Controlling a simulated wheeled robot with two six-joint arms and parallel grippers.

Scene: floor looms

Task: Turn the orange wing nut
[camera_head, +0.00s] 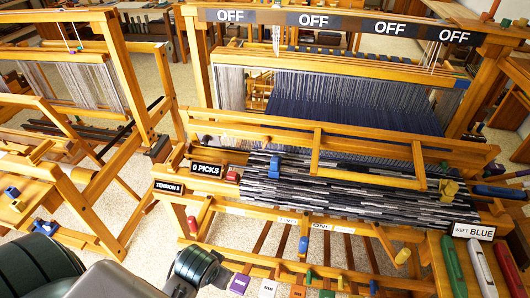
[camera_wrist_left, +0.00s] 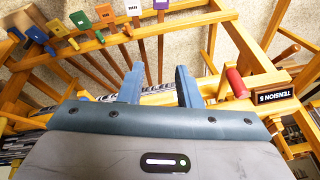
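I cannot pick out an orange wing nut for certain. A small orange-red piece (camera_head: 490,11) sits at the top right of the loom frame (camera_head: 483,82), too small to identify. A red handle (camera_head: 192,224) is on the loom's lower left front, and shows right of my left gripper in the left wrist view (camera_wrist_left: 236,83). My left gripper (camera_wrist_left: 160,84) is open, with two blue-grey fingers apart and nothing seen between them. It is near the loom's front rails, apart from the red handle. My left arm fills the lower left of the head view. My right gripper is not in view.
Striped cloth (camera_head: 340,190) lies around the front roll. Signs read 0 PICKS (camera_head: 206,169), TENSION 5 (camera_head: 168,187) and BLUE (camera_head: 473,231). Coloured treadles (camera_wrist_left: 133,9) lie low in front. Shuttles rest on a bench (camera_head: 437,262) at right. Another loom (camera_head: 100,188) stands left, with pale floor between.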

